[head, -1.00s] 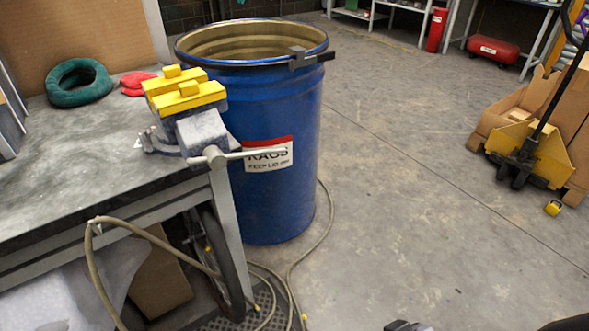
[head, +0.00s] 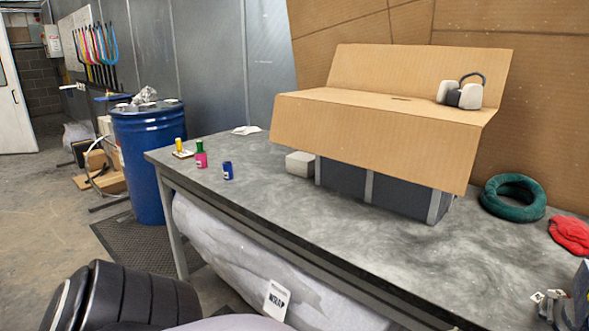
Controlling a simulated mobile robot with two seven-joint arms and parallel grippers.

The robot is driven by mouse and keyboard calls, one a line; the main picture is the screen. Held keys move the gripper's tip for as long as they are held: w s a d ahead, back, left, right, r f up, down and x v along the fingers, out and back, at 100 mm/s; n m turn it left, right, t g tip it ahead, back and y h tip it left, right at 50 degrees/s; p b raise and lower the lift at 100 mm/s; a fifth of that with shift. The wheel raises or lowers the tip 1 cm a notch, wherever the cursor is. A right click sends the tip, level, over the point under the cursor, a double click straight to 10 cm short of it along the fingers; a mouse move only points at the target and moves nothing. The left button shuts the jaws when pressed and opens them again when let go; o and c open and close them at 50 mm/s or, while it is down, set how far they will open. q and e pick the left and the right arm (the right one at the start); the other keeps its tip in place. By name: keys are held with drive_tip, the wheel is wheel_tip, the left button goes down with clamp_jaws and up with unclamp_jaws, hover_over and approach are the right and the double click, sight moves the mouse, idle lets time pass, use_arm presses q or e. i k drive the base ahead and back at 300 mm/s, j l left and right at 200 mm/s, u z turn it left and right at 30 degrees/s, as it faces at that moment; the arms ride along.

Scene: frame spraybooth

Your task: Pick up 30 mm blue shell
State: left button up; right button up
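A small blue cylinder (head: 227,170), which looks like the blue shell, stands upright near the left end of the grey bench top (head: 250,205). Just left of it is a pink piece (head: 201,160) with a green piece (head: 199,146) above it. Farther left, a yellow piece (head: 179,145) stands on a small pale pad (head: 182,154). Nothing covers the blue cylinder. Its size cannot be read from here.
A cardboard sheet (head: 370,130) lies over a dark box, with grey ear defenders (head: 461,93) on top. A pale block (head: 300,163) sits beside it. A green ring (head: 513,198) and red cloth (head: 571,235) lie right. A blue drum (head: 150,165) stands beyond the bench.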

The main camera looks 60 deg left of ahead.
sight(227, 171)
drive_tip(key=u, duration=2.45)
drive_tip(key=i+j+z, duration=0.6)
drive_tip(key=j, duration=0.4)
drive_tip(key=i, duration=0.1)
